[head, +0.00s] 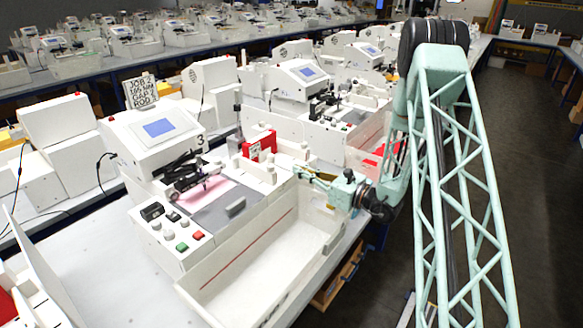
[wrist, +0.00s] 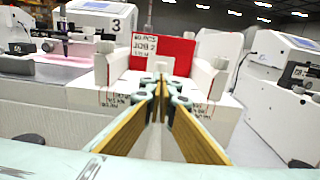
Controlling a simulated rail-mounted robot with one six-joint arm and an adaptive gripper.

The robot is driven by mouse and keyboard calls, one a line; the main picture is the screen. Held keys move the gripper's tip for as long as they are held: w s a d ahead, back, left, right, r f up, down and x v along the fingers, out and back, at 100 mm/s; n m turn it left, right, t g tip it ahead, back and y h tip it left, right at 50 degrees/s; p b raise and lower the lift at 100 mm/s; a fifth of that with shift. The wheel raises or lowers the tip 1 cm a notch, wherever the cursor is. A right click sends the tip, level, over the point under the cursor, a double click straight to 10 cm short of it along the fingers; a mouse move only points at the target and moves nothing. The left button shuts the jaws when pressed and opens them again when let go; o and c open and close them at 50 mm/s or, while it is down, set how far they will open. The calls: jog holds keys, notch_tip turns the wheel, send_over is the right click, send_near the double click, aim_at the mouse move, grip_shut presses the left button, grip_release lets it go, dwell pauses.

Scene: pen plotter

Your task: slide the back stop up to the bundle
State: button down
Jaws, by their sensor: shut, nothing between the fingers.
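My gripper (head: 297,171) is shut and empty, reaching leftward over the far end of the white tray in the head view. In the wrist view its tan fingers (wrist: 161,84) meet in front of a white holder. A red block (wrist: 163,53) with a white label reading "JOB 2" stands in this holder between white side walls; it may be the bundle. The red block also shows in the head view (head: 259,145), left of and beyond my fingertips. I cannot clearly tell which white part is the back stop. The fingers hide the lower middle of the holder.
The plotter (head: 158,135) marked 3 has a grey bed and a pen carriage (head: 195,183). The open white tray (head: 270,262) lies in front and is empty. A neighbouring plotter (wrist: 285,62) stands at the right in the wrist view. A sign (head: 141,91) stands behind.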

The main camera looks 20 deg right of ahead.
jog(key=shift+v, duration=2.25)
jog(key=c, duration=3.4)
grip_release()
